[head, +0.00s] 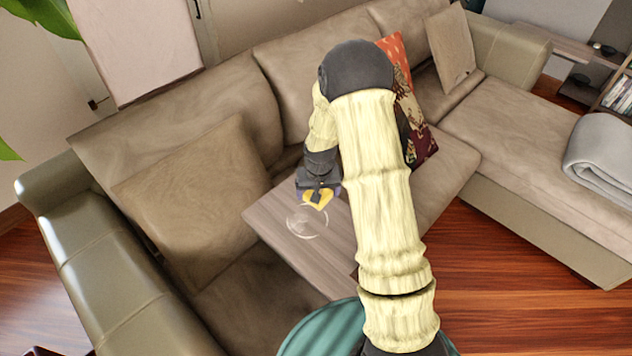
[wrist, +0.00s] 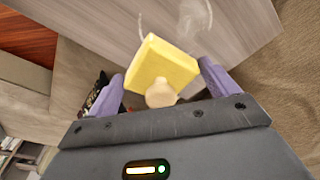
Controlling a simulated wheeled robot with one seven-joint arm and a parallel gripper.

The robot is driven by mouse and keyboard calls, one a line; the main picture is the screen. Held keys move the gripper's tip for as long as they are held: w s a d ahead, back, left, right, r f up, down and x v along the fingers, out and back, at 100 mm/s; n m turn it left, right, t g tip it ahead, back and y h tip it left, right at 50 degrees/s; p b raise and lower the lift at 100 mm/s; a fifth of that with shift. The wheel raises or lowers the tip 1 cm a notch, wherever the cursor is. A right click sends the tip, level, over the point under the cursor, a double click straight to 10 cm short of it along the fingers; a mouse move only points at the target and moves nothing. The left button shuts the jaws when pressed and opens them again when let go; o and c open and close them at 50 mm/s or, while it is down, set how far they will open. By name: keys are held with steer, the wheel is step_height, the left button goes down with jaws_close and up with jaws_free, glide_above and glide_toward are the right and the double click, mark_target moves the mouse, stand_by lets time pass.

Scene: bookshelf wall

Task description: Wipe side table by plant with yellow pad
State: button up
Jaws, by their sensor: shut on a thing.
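The yellow pad (head: 318,201) is a small block with a pale round knob on its back. It also shows in the wrist view (wrist: 160,62). My gripper (head: 318,194) is shut on it, with the purple fingers on either side of the knob (wrist: 162,93). The side table (head: 330,262) has a grey-brown wood-grain top, which also shows in the wrist view (wrist: 245,28). A pale ring-shaped mark (head: 306,223) lies on the table top, just below the pad in the head view. I cannot tell whether the pad touches the top. My arm hides the table's right part.
A beige sofa (head: 180,85) surrounds the table, with a brown cushion (head: 195,185) at left and a patterned orange-red cushion (head: 421,145) behind my arm. Green plant leaves (head: 45,14) show at upper left. Open wooden floor (head: 500,300) lies at right.

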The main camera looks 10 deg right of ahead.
steer(key=shift+m, duration=0.8)
steer(key=w, duration=0.1)
steer(key=w+f, duration=0.1)
steer(key=w, duration=0.1)
steer(key=w+p, duration=0.1)
steer(key=shift+w+d+f, duration=0.2)
steer(key=shift+f, duration=0.2)
steer(key=shift+f, duration=0.1)
